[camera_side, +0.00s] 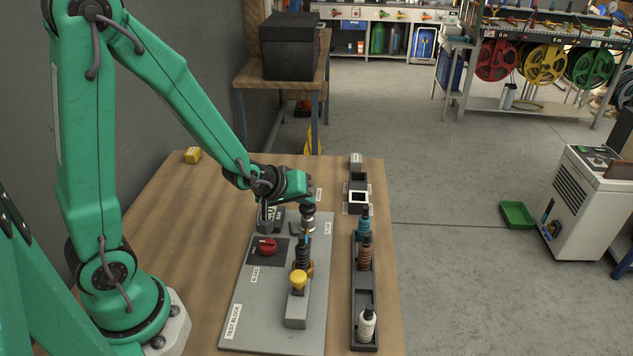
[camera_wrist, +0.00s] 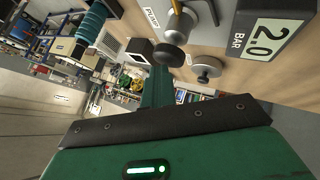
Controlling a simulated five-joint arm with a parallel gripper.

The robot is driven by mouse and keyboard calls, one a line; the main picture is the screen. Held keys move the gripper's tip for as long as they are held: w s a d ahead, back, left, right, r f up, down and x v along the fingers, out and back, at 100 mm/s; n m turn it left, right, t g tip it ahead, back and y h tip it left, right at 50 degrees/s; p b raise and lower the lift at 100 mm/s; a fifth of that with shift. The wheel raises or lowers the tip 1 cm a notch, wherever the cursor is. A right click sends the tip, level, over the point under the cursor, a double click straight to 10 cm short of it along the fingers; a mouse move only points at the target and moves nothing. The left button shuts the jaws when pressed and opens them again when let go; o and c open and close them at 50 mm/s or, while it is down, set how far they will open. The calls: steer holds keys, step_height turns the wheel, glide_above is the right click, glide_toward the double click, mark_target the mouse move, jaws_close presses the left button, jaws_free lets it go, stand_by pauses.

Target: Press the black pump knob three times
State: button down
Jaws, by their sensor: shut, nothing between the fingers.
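The black pump knob (camera_wrist: 170,55) shows in the wrist view as a round black cap on a silver cylinder (camera_wrist: 192,12). My gripper (camera_side: 309,203) is shut and empty, pointing down over the far right part of the grey test block (camera_side: 255,310) in the side view. In the wrist view my gripper's green finger (camera_wrist: 157,86) reaches up to beside the knob. In the side view my gripper hides the knob, and I cannot tell whether they touch. A gauge (camera_wrist: 266,38) beside the pump reads 2.0 BAR.
The block also bears a red knob (camera_side: 267,246), a black ribbed part (camera_side: 303,255) and a yellow knob (camera_side: 299,278). A dark tray (camera_side: 365,298) with several bottles stands to the right. The wooden table's left side is mostly clear, with a small yellow block (camera_side: 193,155) at the back.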

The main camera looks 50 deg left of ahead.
steer(key=shift+r, duration=1.3)
steer(key=shift+r, duration=0.1)
steer(key=shift+r, duration=2.45)
steer(key=shift+r, duration=0.1)
stand_by(0.5)
step_height(320, 180, up, 4)
steer(key=shift+a+f, duration=0.15)
steer(key=shift+f, duration=0.05)
steer(key=shift+f, duration=0.15)
stand_by(0.4)
glide_above(304, 208)
steer(key=shift+a+f, duration=0.1)
steer(key=shift+f, duration=4.2)
